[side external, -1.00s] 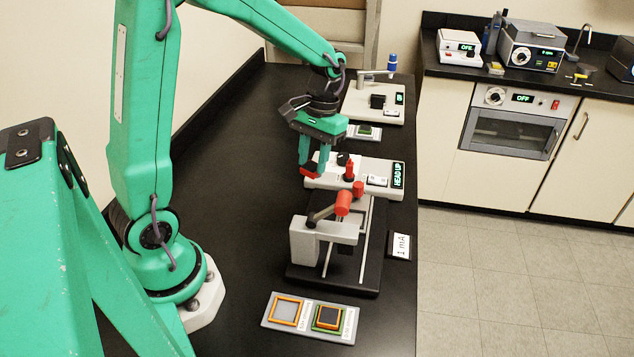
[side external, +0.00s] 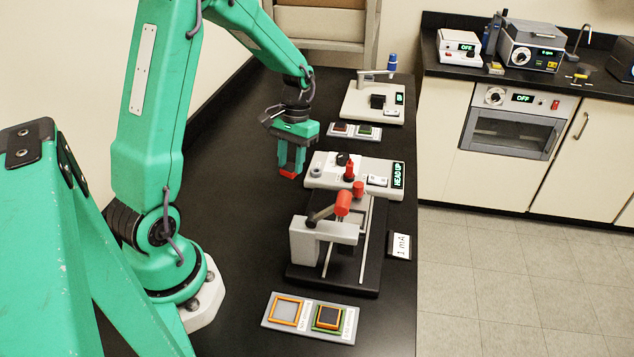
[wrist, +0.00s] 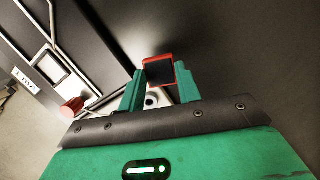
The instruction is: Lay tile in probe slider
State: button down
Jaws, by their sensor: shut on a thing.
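My gripper (side external: 290,165) is shut on a dark square tile with a red edge (wrist: 158,71), held between the two green fingers in the wrist view. In the side view its red edge (side external: 289,173) shows at the fingertips, above the black bench and left of the profiler. The profiler (side external: 325,177) has a white body with a "HEAD UP" display and a red knob. In front of it is a black base with pale rails (side external: 363,245) and a grey arm with a red cylinder. I cannot tell for sure which part is the probe slider.
A grey tray (side external: 275,325) with an orange frame and a green-framed dark piece lies at the front. Another tray (side external: 354,135) with two pieces lies behind the profiler. A white device (side external: 363,108) stands at the back. The bench left of the profiler is clear.

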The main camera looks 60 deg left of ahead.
jog(key=shift+w+a+f, duration=0.1)
jog(key=shift+a+f, duration=0.45)
jog(key=shift+a, duration=0.3)
jog(key=shift+a+f, duration=0.5)
jog(key=shift+a, duration=0.35)
jog(key=shift+f, duration=1.95)
jog(key=shift+f, duration=0.2)
jog(key=c, duration=1)
grip_release()
jog(key=shift+r, duration=0.15)
notch_tip(320, 180, up, 12)
jog(key=w+a, duration=0.1)
jog(key=w, duration=0.1)
